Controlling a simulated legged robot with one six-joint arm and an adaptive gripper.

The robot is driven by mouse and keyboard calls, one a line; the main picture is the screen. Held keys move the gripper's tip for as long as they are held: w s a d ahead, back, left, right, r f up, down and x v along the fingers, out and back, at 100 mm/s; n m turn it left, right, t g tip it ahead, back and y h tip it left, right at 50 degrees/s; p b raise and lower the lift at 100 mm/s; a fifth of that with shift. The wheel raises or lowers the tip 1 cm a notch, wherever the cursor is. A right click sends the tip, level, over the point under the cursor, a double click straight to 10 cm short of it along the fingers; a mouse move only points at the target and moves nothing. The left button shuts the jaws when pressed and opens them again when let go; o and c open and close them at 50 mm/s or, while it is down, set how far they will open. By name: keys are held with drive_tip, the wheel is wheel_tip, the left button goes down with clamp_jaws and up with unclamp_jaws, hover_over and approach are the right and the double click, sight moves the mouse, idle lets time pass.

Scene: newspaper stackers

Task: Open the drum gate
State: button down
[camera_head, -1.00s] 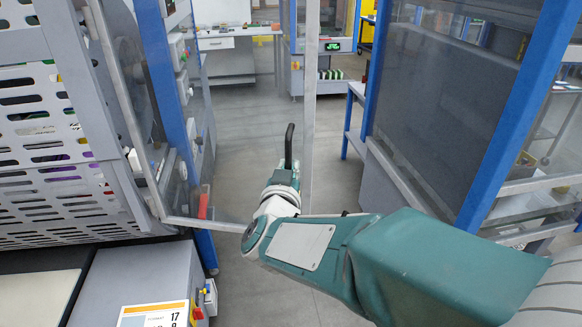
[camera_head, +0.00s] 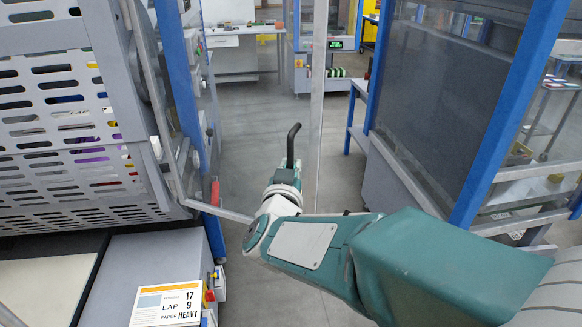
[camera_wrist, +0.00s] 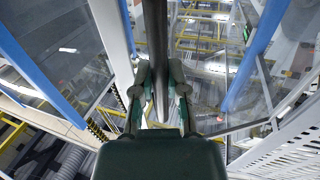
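The drum gate (camera_head: 234,215) is a clear pane in a grey metal frame. Its upright edge (camera_head: 318,110) stands right of my gripper (camera_head: 284,180), and its other side runs down beside the perforated drum housing on the left. A black curved handle (camera_head: 292,148) rises from between my fingers near the upright edge. In the wrist view my gripper (camera_wrist: 159,78) has a finger on each side of the dark handle bar (camera_wrist: 155,40) and looks shut on it. The fingers hide the handle's lower part.
The perforated grey housing (camera_head: 70,140) and a grey box with a label card (camera_head: 168,305) stand at left. A blue-framed enclosure (camera_head: 440,110) stands at right. Open grey floor (camera_head: 265,125) lies between them, with a white desk (camera_head: 240,35) behind.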

drive_tip(key=c, duration=0.7)
unclamp_jaws()
drive_tip(key=shift+a, duration=0.15)
drive_tip(key=shift+o, duration=0.3)
drive_tip(key=shift+a, duration=0.15)
drive_tip(key=s+a, duration=0.2)
drive_tip(key=s, duration=0.9)
drive_tip(key=shift+s, duration=0.4)
drive_tip(key=shift+w, duration=0.1)
